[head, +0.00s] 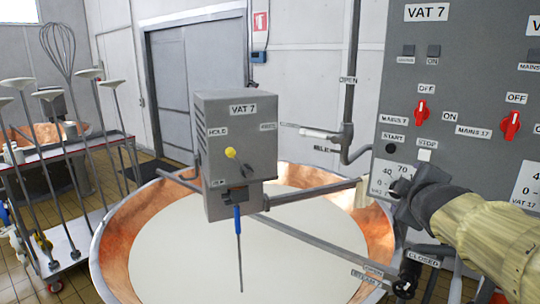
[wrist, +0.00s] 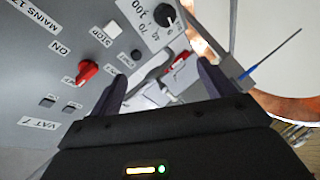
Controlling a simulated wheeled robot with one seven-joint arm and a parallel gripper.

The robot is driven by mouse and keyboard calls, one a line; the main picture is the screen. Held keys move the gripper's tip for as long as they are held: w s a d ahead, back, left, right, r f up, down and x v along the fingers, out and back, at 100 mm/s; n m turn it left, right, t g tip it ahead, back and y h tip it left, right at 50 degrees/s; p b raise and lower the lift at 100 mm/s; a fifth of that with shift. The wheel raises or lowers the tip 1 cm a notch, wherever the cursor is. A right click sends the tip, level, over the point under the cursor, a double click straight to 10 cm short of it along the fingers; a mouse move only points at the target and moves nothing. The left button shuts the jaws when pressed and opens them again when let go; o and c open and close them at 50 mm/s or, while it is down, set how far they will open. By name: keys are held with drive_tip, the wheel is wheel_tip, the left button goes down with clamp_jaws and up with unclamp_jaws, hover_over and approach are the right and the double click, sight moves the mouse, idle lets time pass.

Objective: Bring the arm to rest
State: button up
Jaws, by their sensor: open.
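My gripper (head: 400,190) is in front of the lower left of the grey VAT 7 control panel (head: 455,60), with my arm reaching in from the right. In the wrist view my gripper (wrist: 160,82) is open, its two dark fingers apart and nothing held between them. The panel (wrist: 45,90) fills the left of that tilted view. A black dial (wrist: 164,16) with a numbered scale shows beyond the fingers, apart from them. In the head view my gripper partly hides the dial's scale plate.
A copper vat (head: 125,240) of pale liquid stands below, with a grey VAT 7 box (head: 235,150) on a bar over it. Red switches (head: 421,110) and a white stop button (head: 425,155) are close to my gripper. A tool trolley (head: 70,240) stands left.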

drive_tip(key=s+a+f+m+g+y, duration=0.1)
drive_tip(key=s+a+f+m+g, duration=0.15)
drive_tip(key=f, duration=0.45)
drive_tip(key=s+a+f+m+g, duration=0.1)
drive_tip(key=a+f+g, duration=0.15)
drive_tip(key=f, duration=0.35)
drive_tip(key=s+a+f+m+g+y, duration=0.1)
drive_tip(key=a+f+m, duration=0.15)
drive_tip(key=f, duration=0.45)
drive_tip(key=s+a+f+m+g+y, duration=0.2)
drive_tip(key=s+a+f+m+g, duration=0.2)
drive_tip(key=s+a+f, duration=0.3)
drive_tip(key=s+f+g, duration=0.1)
drive_tip(key=s+f, duration=0.3)
drive_tip(key=shift+a, duration=0.2)
